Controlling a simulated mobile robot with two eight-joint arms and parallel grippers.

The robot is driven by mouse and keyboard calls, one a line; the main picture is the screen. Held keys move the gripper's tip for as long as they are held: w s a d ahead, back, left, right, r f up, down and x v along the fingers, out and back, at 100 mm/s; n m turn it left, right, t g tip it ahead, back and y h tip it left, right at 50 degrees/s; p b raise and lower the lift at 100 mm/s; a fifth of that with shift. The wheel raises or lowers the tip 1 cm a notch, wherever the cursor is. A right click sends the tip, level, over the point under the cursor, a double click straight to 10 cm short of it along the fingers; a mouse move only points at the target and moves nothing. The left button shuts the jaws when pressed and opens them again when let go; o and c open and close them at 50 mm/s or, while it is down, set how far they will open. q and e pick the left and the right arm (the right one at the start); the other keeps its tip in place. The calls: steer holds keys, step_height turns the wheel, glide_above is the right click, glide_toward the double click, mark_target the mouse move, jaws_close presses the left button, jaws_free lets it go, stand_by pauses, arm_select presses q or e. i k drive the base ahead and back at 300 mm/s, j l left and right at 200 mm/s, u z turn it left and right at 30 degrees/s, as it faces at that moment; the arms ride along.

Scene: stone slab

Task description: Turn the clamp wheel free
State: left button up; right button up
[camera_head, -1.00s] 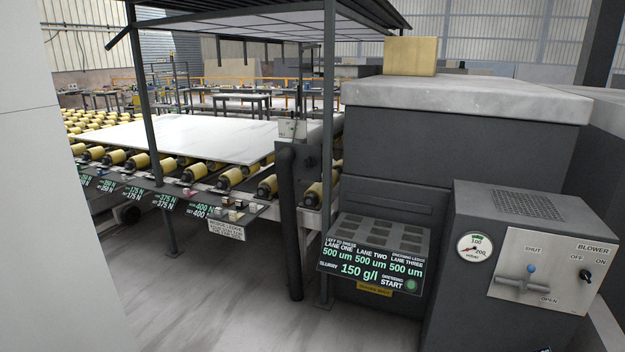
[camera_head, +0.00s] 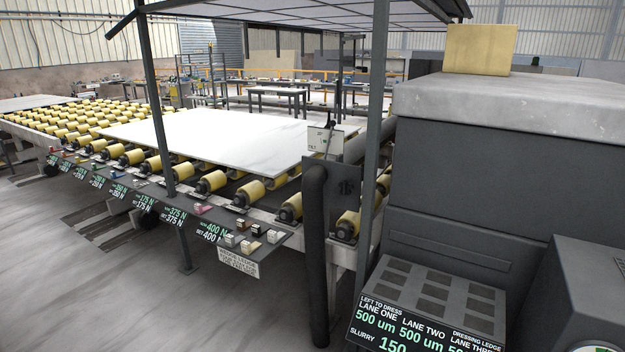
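Neither of my grippers is in the head view. No clamp wheel can be made out with certainty. A small dark fitting (camera_head: 346,188) sits on a dark plate beside the thick dark upright pipe (camera_head: 316,255); it is too small to tell whether it is a wheel. A large white slab (camera_head: 215,135) lies flat on the yellow rollers (camera_head: 211,182) of the conveyor. Several small coloured pieces lie along the dark ledge (camera_head: 272,238) at the conveyor's front, above readouts in N.
A dark cabinet (camera_head: 480,165) with a pale top stands at right, a yellow block (camera_head: 478,50) on it. A sloped display (camera_head: 420,325) shows lane readings at the bottom. A canopy post (camera_head: 376,130) stands before the cabinet. The floor (camera_head: 90,290) at lower left is clear.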

mark_target(346, 186)
steer(key=i+j+u, duration=0.2)
steer(key=i, duration=0.5)
steer(key=i+j+u, duration=0.2)
steer(key=i, duration=0.55)
steer(key=i+j+z, duration=0.8)
